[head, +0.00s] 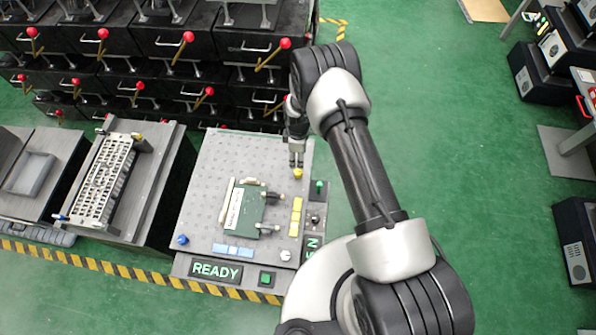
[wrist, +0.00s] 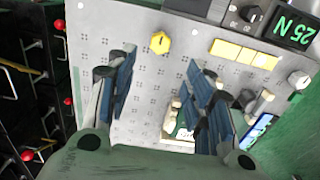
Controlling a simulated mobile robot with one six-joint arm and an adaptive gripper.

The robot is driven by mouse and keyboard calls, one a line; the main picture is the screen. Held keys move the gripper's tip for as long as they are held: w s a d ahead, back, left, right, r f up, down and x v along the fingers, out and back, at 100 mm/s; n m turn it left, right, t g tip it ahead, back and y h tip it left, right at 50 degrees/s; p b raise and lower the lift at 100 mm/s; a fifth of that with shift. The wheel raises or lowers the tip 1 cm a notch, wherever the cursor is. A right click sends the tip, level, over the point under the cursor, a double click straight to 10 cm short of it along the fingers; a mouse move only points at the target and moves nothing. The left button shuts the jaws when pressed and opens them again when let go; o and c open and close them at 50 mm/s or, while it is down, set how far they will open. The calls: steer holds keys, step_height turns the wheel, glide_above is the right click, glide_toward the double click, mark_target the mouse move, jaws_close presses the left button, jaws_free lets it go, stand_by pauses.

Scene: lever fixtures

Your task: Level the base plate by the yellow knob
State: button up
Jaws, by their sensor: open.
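The yellow knob (head: 298,173) sits near the far right corner of the grey perforated base plate (head: 210,165). In the wrist view the yellow knob (wrist: 160,42) has a dark mark on its face and stands clear on the plate (wrist: 100,25). My gripper (head: 297,158) hangs over that corner, close to the knob. In the wrist view my gripper (wrist: 165,95) is open, its blue-padded fingers apart with nothing between them. The knob lies beyond the fingertips, apart from both. I cannot tell the plate's tilt.
A green board (head: 243,208) with clamps lies mid-plate. Yellow blocks (head: 296,215), light-blue blocks (head: 232,250), a blue knob (head: 182,239) and a white knob (head: 285,255) surround it. A READY display (head: 215,270) is in front. Red-tipped levers (head: 285,43) stand behind.

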mark_target(298, 171)
step_height(298, 171, down, 12)
steer(key=b, duration=0.4)
steer(key=c, duration=1.1)
